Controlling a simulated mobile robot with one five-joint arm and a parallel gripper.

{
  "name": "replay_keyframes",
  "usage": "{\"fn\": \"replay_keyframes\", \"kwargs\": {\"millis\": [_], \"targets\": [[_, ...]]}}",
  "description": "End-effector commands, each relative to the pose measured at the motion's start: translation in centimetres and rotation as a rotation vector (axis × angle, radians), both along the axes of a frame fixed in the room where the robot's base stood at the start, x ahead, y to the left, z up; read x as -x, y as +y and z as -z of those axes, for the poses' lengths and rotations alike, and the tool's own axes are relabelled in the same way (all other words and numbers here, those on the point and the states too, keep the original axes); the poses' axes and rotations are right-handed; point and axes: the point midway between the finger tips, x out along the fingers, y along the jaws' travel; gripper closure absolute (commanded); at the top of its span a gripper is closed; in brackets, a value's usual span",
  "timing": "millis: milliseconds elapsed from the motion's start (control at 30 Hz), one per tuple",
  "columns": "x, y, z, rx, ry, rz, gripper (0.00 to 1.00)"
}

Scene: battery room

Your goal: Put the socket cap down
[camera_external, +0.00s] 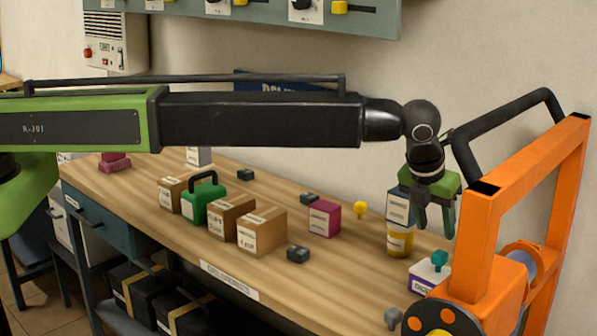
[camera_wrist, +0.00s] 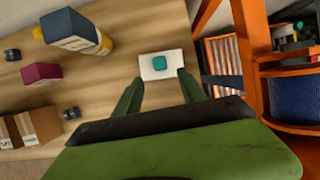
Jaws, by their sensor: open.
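A small teal cap (camera_external: 440,259), likely the socket cap, sits on top of a white box with a purple band (camera_external: 428,279) at the right end of the bench. In the wrist view the teal cap (camera_wrist: 160,62) is on the white box top (camera_wrist: 147,70), ahead of and between my fingers. My gripper (camera_external: 435,234) points down above the cap, open and empty. In the wrist view my gripper (camera_wrist: 160,82) has its two green fingers spread apart. The fingertips appear apart from the cap. Whether the cap is set into the box or only rests on it, I cannot tell.
A yellow-and-white container with a dark top (camera_external: 400,240) stands just left of my gripper. An orange frame (camera_external: 480,250) rises close on the right. A magenta box (camera_external: 324,218), cardboard boxes (camera_external: 262,232) and a green padlock-like block (camera_external: 203,204) stand further left on the wooden bench.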

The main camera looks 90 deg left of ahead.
Motion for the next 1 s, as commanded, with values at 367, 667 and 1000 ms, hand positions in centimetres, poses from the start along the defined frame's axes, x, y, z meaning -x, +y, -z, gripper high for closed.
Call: {"fn": "replay_keyframes", "kwargs": {"millis": [367, 667, 1000], "targets": [[2.5, -0.4, -2.1, 0.032, -0.012, -0.083, 0.52], [21.3, 0.7, -0.8, 0.367, -0.121, -1.201, 0.52], [35.8, 0.0, -0.4, 0.464, -0.185, -2.251, 0.52]]}}
